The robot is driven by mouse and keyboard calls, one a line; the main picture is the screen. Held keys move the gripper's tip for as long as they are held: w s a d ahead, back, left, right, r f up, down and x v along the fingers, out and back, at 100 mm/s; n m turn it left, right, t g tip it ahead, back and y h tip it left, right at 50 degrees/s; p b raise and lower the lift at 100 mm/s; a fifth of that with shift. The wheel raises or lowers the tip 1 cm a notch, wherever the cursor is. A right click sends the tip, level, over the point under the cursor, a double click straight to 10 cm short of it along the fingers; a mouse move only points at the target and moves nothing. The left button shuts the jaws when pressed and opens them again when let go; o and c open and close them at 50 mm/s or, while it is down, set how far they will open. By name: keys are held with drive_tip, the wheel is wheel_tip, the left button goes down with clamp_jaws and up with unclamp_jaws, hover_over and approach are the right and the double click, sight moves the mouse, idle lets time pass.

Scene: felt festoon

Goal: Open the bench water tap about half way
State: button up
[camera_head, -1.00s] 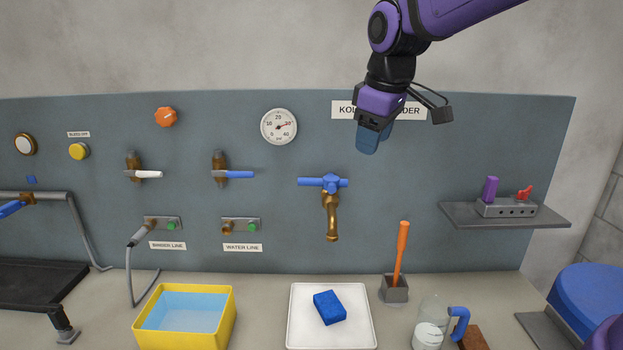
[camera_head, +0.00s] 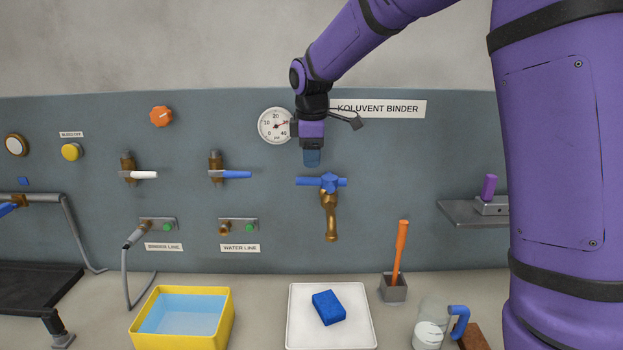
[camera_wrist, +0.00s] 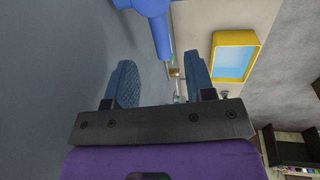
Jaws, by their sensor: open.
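The bench water tap (camera_head: 330,208) is a brass spout on the panel with a blue cross handle (camera_head: 322,182) on top. The handle's bar lies roughly level, left to right. My gripper (camera_head: 312,158) points down just above the handle's left part, apart from it as far as I can tell. In the wrist view my gripper (camera_wrist: 162,82) shows two blue fingers spread apart with nothing between them. The blue handle (camera_wrist: 155,20) shows there beyond the fingertips, its arm reaching toward the gap. The gripper hides part of the gauge in the head view.
A pressure gauge (camera_head: 275,126) sits left of my gripper. A valve with a blue lever (camera_head: 236,175) is farther left. Below stand a white tray (camera_head: 362,338) with a blue sponge (camera_head: 328,307), a yellow water basin (camera_head: 183,342), and an orange-handled tool (camera_head: 402,245) in a holder.

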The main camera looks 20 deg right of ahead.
sight(315, 185)
drive_tip(key=f, duration=0.2)
drive_tip(key=w+f, duration=0.1)
drive_tip(key=f, duration=0.4)
drive_tip(key=shift+w+d, duration=0.15)
drive_tip(key=shift+d, duration=0.1)
clamp_jaws()
